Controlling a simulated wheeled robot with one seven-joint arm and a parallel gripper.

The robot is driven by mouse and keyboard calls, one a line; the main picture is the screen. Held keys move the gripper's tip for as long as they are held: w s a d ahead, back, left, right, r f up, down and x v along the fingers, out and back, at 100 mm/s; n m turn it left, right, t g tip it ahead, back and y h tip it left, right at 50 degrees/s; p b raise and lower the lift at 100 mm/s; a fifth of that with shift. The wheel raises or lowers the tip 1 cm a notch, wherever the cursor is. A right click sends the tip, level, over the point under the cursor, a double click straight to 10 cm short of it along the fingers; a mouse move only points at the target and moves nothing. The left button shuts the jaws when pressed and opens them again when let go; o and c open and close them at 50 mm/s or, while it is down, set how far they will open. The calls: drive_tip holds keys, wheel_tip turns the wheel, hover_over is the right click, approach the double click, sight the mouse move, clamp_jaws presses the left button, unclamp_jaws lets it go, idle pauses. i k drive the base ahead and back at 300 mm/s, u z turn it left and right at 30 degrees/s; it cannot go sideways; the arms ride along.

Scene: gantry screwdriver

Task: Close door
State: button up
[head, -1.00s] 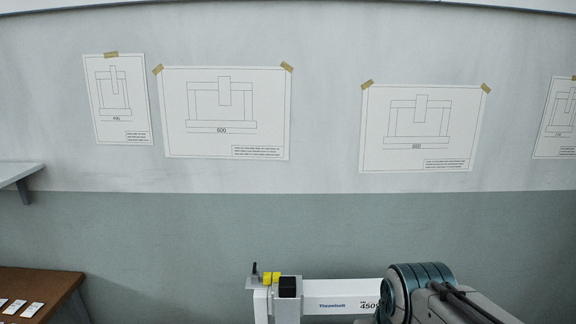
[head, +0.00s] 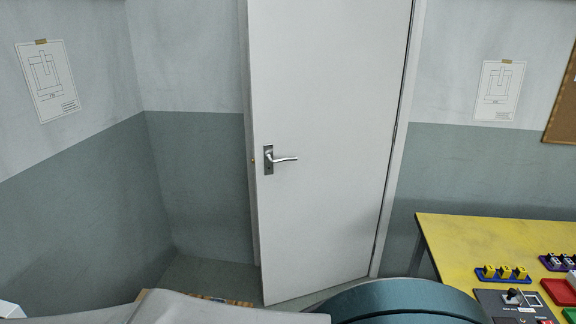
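The white door (head: 330,100) stands in the middle of the head view. It is ajar: its left, handle-side edge stands out from the frame (head: 246,150), and its bottom edge slants away from the wall. A silver lever handle (head: 282,159) is on its left side, with a small brass latch at the door's edge. The hinge side is at the right. My gripper is not in view; only parts of my own body show along the bottom edge.
A yellow table (head: 470,235) stands at the right, with yellow blocks (head: 505,272) on a blue base, a dark control box (head: 515,300) and a red tray (head: 560,290). A wall corner is left of the door. Some floor shows below the door.

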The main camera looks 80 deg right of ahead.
sight(325, 80)
drive_tip(key=z, duration=0.05)
drive_tip(key=k, duration=0.2)
drive_tip(key=z, duration=3.25)
drive_tip(key=k, duration=0.35)
drive_tip(key=u, duration=0.35)
drive_tip(key=i, duration=1.7)
